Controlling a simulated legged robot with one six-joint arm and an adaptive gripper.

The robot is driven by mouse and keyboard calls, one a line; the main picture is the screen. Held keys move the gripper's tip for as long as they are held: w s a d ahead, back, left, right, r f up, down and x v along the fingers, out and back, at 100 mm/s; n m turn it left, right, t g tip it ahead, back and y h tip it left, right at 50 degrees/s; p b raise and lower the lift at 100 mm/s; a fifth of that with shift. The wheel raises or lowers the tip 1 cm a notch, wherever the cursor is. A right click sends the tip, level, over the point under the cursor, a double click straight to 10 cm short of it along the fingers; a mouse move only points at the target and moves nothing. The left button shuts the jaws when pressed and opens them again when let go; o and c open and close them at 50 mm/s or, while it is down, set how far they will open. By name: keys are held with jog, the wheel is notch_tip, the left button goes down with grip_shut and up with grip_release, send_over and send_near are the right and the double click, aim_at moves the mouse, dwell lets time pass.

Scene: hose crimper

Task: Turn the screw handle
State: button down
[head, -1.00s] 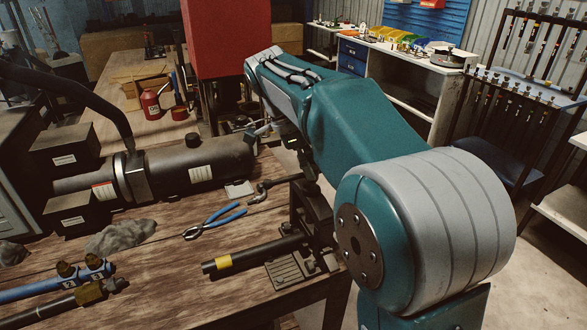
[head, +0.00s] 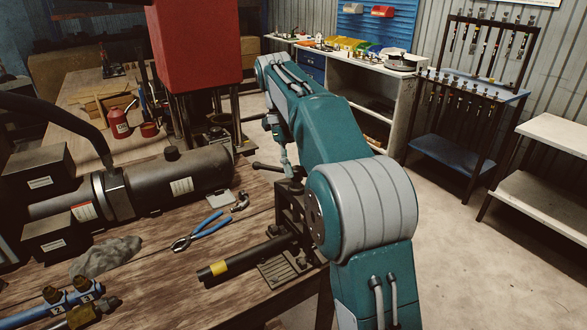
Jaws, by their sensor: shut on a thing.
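The screw handle (head: 267,167) is a dark bar with a rounded end. It sits on top of the dark crimper frame (head: 290,205) at the table's right edge. My gripper (head: 288,170) reaches down from the end of my teal arm and is shut on the screw handle at its right part. The fingertips are small and partly hidden, so the exact grip is hard to see.
Blue-handled pliers (head: 205,230) and a grey rag (head: 106,256) lie on the wooden table. A large dark cylinder (head: 170,185) lies behind them. A red box-shaped machine (head: 194,45) stands behind my gripper.

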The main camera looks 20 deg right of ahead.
jog(key=shift+s+d+m+y, duration=0.2)
jog(key=shift+m+y, duration=0.2)
jog(key=shift+m, duration=0.6)
jog(key=shift+f, duration=0.1)
jog(key=shift+c, duration=1.9)
grip_release()
jog(key=shift+s, duration=0.1)
jog(key=shift+a, duration=0.2)
